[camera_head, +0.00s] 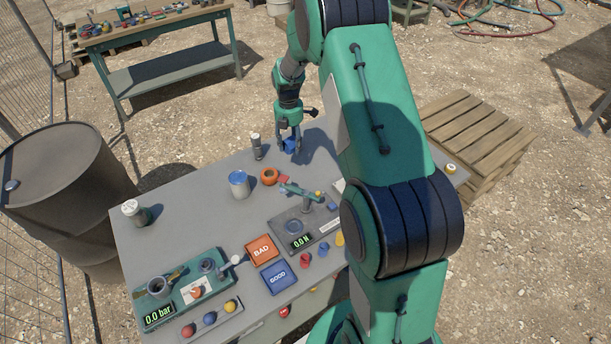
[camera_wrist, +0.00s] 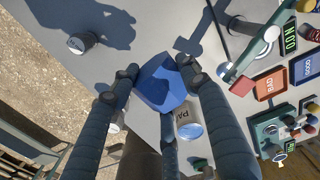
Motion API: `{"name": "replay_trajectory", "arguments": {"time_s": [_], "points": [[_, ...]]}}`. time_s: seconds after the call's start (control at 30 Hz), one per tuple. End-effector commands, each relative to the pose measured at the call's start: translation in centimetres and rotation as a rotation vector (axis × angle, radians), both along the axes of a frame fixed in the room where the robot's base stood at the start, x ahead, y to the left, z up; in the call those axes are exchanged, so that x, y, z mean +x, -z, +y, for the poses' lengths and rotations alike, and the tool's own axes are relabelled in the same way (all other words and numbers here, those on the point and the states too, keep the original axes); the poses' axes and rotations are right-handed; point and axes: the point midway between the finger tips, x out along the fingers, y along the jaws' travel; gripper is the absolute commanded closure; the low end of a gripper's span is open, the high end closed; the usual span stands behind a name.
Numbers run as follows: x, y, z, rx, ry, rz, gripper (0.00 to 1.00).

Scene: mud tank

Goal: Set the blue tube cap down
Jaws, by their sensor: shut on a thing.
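The blue tube cap (camera_wrist: 163,82) is between the fingers of my gripper (camera_wrist: 158,74) in the wrist view, which is shut on it. In the head view the cap (camera_head: 290,146) shows as a small blue shape under my gripper (camera_head: 290,138), over the far part of the grey workbench (camera_head: 190,195). I cannot tell whether the cap touches the bench top or how high it is held. The fingers hide parts of its sides.
A dark cylinder with a pale top (camera_head: 256,147) stands left of my gripper. BAD (camera_head: 262,250) and GOOD (camera_head: 278,277) plates lie in front. Bare bench lies at the far left.

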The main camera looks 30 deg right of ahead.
Motion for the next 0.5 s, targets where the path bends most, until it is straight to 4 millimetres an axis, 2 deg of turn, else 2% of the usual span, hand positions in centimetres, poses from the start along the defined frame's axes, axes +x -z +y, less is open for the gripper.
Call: {"name": "replay_trajectory", "arguments": {"time_s": [0.03,0.1,0.27,0.5], "points": [[-0.6,0.0,-1.4,0.0,0.029,0.0,0.8],[-1.2,0.0,-2.9,0.0,0.062,0.0,0.8],[-2.4,0.0,-5.4,-0.001,0.118,0.0,0.8],[-2.4,3.9,-5.3,-0.001,0.117,0.002,0.8]]}}
